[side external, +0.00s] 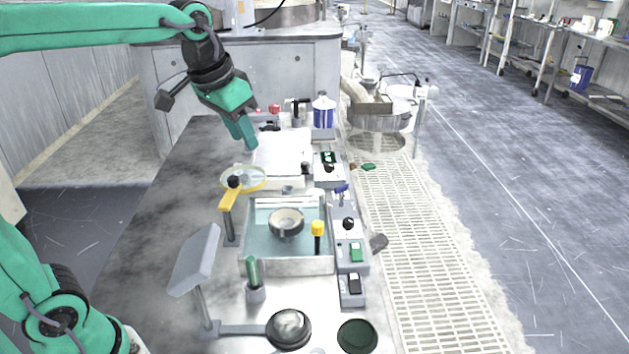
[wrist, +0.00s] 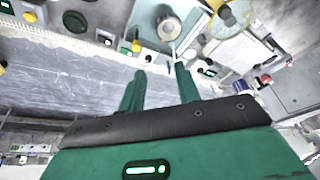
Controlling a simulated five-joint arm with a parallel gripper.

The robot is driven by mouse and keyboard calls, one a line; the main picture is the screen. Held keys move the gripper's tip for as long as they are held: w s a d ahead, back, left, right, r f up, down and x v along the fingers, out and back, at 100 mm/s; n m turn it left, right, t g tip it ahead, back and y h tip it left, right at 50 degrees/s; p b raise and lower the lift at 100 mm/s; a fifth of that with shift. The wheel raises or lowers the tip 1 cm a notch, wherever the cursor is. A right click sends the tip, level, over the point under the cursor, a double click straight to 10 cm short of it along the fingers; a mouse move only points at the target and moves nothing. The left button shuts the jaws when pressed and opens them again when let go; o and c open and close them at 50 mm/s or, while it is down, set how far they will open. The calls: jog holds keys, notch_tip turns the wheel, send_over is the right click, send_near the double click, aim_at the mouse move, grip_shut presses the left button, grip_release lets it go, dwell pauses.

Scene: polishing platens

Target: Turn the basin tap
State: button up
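A square basin (side external: 248,262) with clear bluish water stands in the middle of the bench in the side view. A round metal bowl (side external: 286,222) sits in it. At its back left corner a yellow lever (side external: 229,197) with a black knob on a dark post looks like the tap. In the wrist view the basin's bowl (wrist: 168,27) and the yellow lever (wrist: 215,4) show at the top edge, the lever partly cut off. My gripper (side external: 248,140) is above the bench behind the basin, apart from the lever. In the wrist view its fingers (wrist: 160,74) are apart with nothing between them.
A yellow-topped post (side external: 317,230) stands at the basin's front right. Several switch boxes (side external: 352,255) line the right edge. A pale slab (side external: 283,150) and a blue-and-white canister (side external: 323,112) are behind. The bench's left strip (side external: 170,220) is clear.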

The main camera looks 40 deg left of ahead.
jog(key=w+g, duration=0.1)
jog(key=w, duration=0.8)
jog(key=m+g, duration=0.2)
jog(key=g, duration=0.1)
send_over(342, 186)
notch_tip(342, 186, down, 16)
jog(key=shift+r, duration=0.25)
jog(key=shift+f, duration=0.1)
jog(key=shift+f, duration=3.8)
grip_shut()
